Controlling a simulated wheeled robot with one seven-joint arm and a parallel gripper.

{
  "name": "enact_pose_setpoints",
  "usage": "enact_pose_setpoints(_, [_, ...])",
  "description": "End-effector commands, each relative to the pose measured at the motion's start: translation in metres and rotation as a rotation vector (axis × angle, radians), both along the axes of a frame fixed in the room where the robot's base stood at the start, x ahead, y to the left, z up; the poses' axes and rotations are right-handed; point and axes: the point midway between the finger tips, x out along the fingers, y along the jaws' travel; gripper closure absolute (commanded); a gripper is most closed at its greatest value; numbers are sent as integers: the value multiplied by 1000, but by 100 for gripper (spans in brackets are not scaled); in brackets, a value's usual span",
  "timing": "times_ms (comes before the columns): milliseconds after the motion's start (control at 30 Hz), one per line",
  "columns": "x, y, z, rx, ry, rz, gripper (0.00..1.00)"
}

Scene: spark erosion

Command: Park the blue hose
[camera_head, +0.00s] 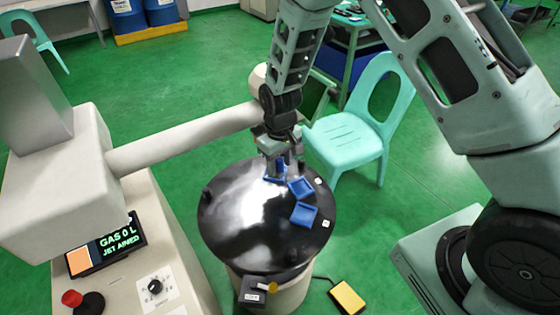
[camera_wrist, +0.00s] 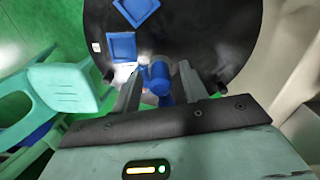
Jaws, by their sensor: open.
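A blue rounded piece (camera_wrist: 158,76), which I take to be part of the blue hose, stands between my fingers in the wrist view. In the head view a bit of blue (camera_head: 272,178) shows under the gripper, mostly hidden by it. My gripper (camera_head: 279,166) is open, low over the back of the round black table top (camera_head: 225,232). In the wrist view a finger of my gripper (camera_wrist: 160,70) lies on either side of the blue piece. I cannot tell whether they touch it. No length of hose can be made out.
Two square blue trays (camera_head: 301,187) (camera_head: 305,214) lie on the table top. A beige machine arm (camera_head: 185,142) with a display reaches over from the left. A turquoise chair (camera_head: 350,135) stands behind right. A yellow pedal (camera_head: 348,297) lies on the green floor.

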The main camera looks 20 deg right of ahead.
Motion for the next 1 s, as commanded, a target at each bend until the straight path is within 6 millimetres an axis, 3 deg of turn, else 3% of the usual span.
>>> enact_pose_setpoints(67, [0,0,0,0,0,0,57])
enact_pose_setpoints(233, [0,0,0,0,0,0,98])
enact_pose_setpoints(267, [0,0,0,0,0,0,100])
enact_pose_setpoints(667, [-2,6,0,0,1,-56,100])
enact_pose_setpoints(1000, [-4,31,0,-1,2,-304,100])
